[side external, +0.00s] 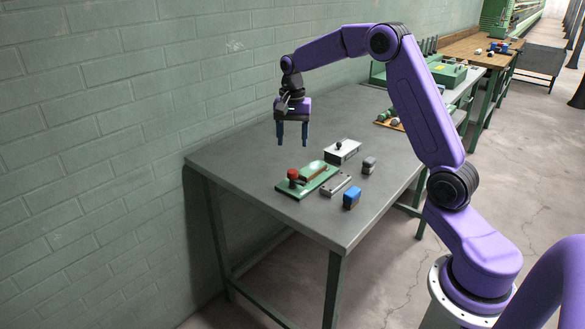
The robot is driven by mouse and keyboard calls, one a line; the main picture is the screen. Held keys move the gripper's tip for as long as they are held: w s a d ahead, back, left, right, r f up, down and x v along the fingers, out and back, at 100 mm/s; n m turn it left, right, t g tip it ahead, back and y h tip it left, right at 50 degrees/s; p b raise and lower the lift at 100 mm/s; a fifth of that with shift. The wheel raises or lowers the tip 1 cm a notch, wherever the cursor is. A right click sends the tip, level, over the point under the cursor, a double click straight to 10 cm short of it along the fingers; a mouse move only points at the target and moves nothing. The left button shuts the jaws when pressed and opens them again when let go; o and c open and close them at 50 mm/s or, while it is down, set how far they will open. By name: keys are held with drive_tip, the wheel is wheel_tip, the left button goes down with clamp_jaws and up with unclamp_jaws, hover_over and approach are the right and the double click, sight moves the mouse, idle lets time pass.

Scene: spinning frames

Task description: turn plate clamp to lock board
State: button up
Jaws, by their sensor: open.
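My gripper (292,143) is open and empty, pointing down. It hangs in the air above the table, apart from the plate and the red knob. Its two fingers are spread.
The table (230,160) is bare at the left. A brick wall (120,110) runs close behind it.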

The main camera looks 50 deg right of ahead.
sight(293, 171)
wheel_tip(293, 171, down, 10)
drive_tip(key=shift+f, duration=0.1)
idle(0.4)
drive_tip(key=c, duration=1)
drive_tip(key=shift+c, duration=0.2)
